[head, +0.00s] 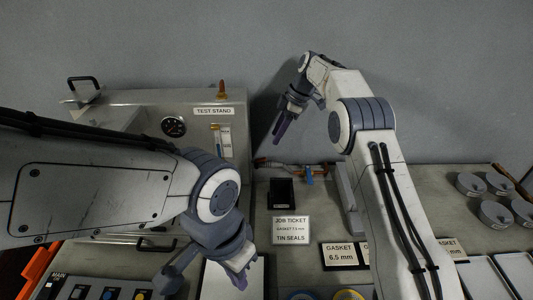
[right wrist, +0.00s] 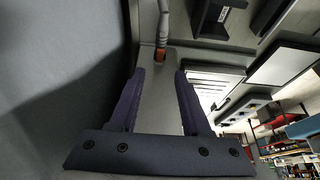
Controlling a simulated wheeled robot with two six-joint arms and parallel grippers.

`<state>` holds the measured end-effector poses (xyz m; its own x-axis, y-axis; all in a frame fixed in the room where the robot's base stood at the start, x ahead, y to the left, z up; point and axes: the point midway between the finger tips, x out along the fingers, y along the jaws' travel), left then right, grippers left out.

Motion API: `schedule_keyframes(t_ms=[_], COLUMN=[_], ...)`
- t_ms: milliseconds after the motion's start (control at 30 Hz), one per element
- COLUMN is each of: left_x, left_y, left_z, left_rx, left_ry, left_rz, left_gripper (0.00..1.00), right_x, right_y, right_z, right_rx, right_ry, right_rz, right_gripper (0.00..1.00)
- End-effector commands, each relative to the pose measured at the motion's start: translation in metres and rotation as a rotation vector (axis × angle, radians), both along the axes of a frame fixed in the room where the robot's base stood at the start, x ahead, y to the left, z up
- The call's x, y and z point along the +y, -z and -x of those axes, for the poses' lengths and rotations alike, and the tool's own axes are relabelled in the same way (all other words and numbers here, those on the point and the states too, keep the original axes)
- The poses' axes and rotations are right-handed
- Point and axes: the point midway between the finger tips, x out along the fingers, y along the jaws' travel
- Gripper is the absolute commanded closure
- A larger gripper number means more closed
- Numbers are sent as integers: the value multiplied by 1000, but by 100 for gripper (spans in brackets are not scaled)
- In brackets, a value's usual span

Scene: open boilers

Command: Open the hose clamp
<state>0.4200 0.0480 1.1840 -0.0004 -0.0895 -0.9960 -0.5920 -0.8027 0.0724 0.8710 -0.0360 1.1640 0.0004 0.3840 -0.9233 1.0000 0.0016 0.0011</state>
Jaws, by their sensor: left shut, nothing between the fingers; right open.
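A thin hose line with orange-red parts (head: 285,164) runs along the back of the bench, right of the test stand. A small blue piece (head: 309,175) hangs on it and may be the hose clamp; its state is too small to tell. My right gripper (head: 278,136) hangs above this line, pointing down, apart from it. In the right wrist view its purple fingers (right wrist: 159,74) are open and empty, with a grey hose with an orange-red end (right wrist: 161,55) beyond the tips. My left gripper (head: 243,268) is shut and empty, low in front of the test stand.
The test stand (head: 213,111) with a gauge (head: 173,126) fills the back left. A small black tray (head: 282,194) and a job ticket (head: 291,230) lie mid-bench. A grey bar (head: 346,200) lies beside my right arm. Several round tins (head: 497,214) stand at right.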

Motion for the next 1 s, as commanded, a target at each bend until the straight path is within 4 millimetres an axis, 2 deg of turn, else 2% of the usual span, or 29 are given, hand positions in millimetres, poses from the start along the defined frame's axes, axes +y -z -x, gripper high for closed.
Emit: schedule_keyframes(t_ms=[300, 500, 667, 900, 933, 1000], left_x=[0, 0, 0, 0, 0, 0], left_y=[-20, -30, -32, -31, -31, -31], left_z=[0, 0, 0, 0, 0, 0], left_rx=[0, 0, 0, 0, 0, 0], left_ry=[3, 5, 5, 5, 5, 5], left_rz=[0, 0, 0, 0, 0, 0], left_gripper=[100, 100, 100, 100, 100, 100], right_x=[23, 34, 37, 37, 37, 37], right_y=[51, 77, 86, 88, 88, 88], right_z=[2, 1, 1, 1, 1, 1], right_rx=[6, 4, 2, 0, 0, 1], right_ry=[0, 1, 0, 1, 1, 1], right_rz=[2, 1, 1, 1, 1, 1], right_gripper=[52, 52, 52, 52, 56, 83])
